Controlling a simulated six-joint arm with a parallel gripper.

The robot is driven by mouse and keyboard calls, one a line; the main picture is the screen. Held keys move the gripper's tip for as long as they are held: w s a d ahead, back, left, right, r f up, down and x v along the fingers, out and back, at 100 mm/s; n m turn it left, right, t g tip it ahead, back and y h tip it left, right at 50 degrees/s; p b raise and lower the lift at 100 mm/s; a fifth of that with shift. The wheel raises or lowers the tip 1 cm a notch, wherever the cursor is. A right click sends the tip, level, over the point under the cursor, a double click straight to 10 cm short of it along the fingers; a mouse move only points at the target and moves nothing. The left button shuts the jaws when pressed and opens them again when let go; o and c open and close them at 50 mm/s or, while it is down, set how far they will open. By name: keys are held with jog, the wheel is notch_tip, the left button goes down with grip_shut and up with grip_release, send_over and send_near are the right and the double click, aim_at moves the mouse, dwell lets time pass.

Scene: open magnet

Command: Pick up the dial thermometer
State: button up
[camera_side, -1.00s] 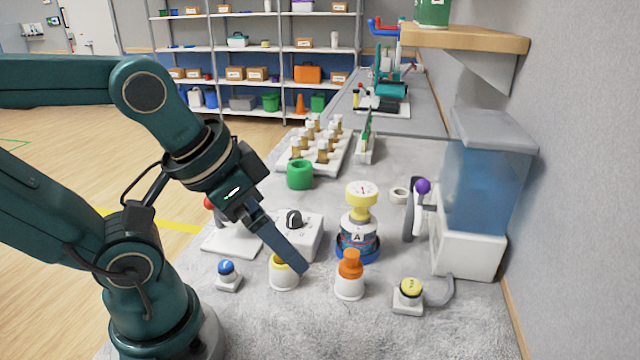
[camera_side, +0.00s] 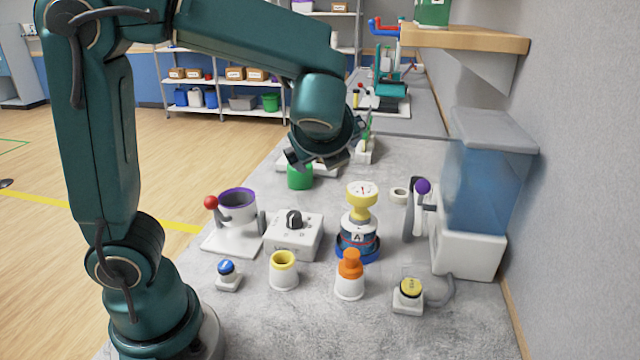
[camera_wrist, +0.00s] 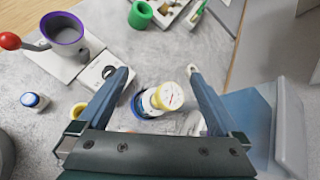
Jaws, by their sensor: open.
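The dial thermometer (camera_side: 361,193) has a white round dial with a red needle on a yellow body. It stands upright on the container marked A (camera_side: 358,228), which sits in a blue ring-shaped base (camera_side: 357,250). In the wrist view the thermometer (camera_wrist: 170,96) appears between my two fingers, with nothing gripped. My gripper (camera_wrist: 158,72) is open and empty. In the side view my wrist is above and behind the thermometer, to its left, and the fingers are mostly hidden.
A white holder with an orange piece (camera_side: 350,275) and a yellow-rimmed white cup (camera_side: 284,270) stand in front. A water tank (camera_side: 482,190) and purple-knobbed lever (camera_side: 422,187) are right.

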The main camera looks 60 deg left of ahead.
aim_at(361, 196)
jog(key=w+m+t, duration=0.1)
jog(key=w+m, duration=0.1)
jog(key=w+d+m+t+y, duration=0.1)
jog(key=w+m, duration=0.1)
jog(key=m, duration=0.1)
jog(key=w+d+m, duration=0.1)
jog(key=w+m, duration=0.1)
jog(key=shift+w+f+t, duration=0.1)
jog(key=shift+f+t, duration=0.2)
jog(key=shift+t, duration=0.1)
notch_tip(361, 196, down, 8)
jog(key=shift+a+f, duration=0.1)
jog(key=shift+a, duration=0.05)
jog(key=shift+f, duration=0.15)
jog(key=shift+x, duration=2.5)
jog(key=shift+c, duration=0.3)
grip_shut()
jog(key=shift+r, duration=0.2)
